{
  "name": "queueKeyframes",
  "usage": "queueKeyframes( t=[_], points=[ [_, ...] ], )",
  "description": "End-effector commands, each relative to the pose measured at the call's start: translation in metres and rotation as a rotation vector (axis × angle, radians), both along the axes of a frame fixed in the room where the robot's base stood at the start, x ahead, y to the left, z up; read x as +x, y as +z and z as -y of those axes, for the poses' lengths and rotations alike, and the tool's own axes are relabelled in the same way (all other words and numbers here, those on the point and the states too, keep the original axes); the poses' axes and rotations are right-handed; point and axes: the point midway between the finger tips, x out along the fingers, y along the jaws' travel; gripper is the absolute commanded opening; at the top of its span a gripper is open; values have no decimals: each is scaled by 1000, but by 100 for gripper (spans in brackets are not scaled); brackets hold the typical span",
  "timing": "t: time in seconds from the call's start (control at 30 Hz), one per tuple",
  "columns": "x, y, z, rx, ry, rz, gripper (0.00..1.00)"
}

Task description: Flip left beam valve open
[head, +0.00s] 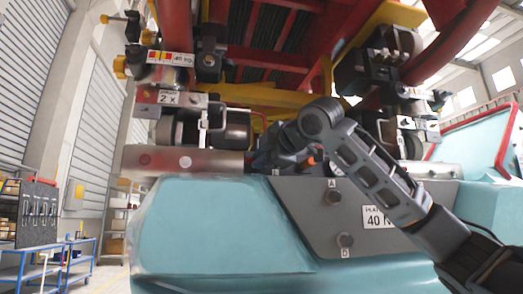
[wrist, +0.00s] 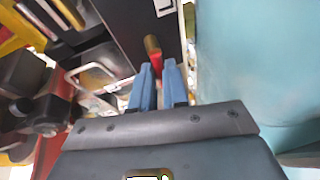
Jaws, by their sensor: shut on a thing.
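My gripper (wrist: 159,72) shows in the wrist view as two blue fingers, close together. Between and just beyond their tips is a small red lever with a brass-coloured end (wrist: 152,45), which looks like the valve handle. The fingers are shut on it. It stands against a dark panel (wrist: 128,22). In the head view my gripper (head: 272,155) is at the middle, beneath the red and yellow train frame, just behind the teal body. My own arm and the body hide the fingertips and the valve there. I cannot tell the valve's position.
The teal body (head: 215,225) with a grey panel (head: 300,215) fills the front. Wheel assemblies hang at left (head: 215,125) and right (head: 385,70), close around my arm. A metal bracket (wrist: 95,75) lies left of the fingers. Blue carts (head: 60,262) stand far left.

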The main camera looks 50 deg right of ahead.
Motion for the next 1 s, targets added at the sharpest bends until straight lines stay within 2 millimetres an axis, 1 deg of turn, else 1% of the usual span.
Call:
queueKeyframes(
  t=[0.03,0.17,0.43,0.47,0.7,0.73,1.0],
  points=[
    [0,2,0,-19,0,-16,0],
    [0,-1,0,-52,1,-38,0],
    [0,-3,0,-57,1,-40,0],
    [0,-3,0,-57,1,-40,15],
    [0,-2,0,-56,0,-39,38],
    [0,-2,0,-56,0,-39,40],
    [-2,-1,-1,-56,0,-38,40]
  ],
)
